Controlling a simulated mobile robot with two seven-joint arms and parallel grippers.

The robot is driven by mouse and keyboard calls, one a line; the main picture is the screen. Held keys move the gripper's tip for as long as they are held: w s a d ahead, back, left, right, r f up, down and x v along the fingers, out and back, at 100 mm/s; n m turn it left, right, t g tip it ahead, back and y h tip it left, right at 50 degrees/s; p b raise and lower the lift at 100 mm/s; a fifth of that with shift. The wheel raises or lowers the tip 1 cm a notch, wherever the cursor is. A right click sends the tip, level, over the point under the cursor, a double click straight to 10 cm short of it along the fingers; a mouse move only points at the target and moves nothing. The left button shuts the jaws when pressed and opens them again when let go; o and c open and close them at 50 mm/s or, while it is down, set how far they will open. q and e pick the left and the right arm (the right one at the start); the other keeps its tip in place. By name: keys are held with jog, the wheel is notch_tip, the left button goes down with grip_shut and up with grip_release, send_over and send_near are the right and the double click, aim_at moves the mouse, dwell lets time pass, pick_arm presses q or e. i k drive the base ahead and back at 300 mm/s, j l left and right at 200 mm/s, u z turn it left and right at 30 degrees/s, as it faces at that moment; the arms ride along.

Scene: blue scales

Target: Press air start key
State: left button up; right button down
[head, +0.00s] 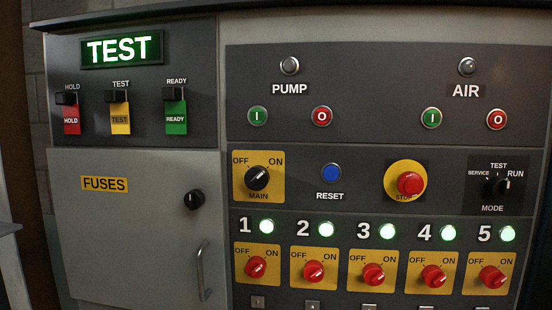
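The control panel fills the head view. Under the AIR label (466,91) sit a green round key marked I (431,118) and, to its right, a red round key marked O (496,118). The AIR lamp (467,67) above the label looks grey and unlit. Neither of my grippers is in view, and nothing covers the AIR keys.
Left of AIR, the PUMP group has a green I key (257,116) and a red O key (321,116). Below are a blue RESET button (331,173), a red STOP button (410,183) and several red knobs. A handle (203,272) sticks out from the FUSES door (130,235).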

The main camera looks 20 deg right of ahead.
aim_at(430, 118)
jog(key=z, duration=1.35)
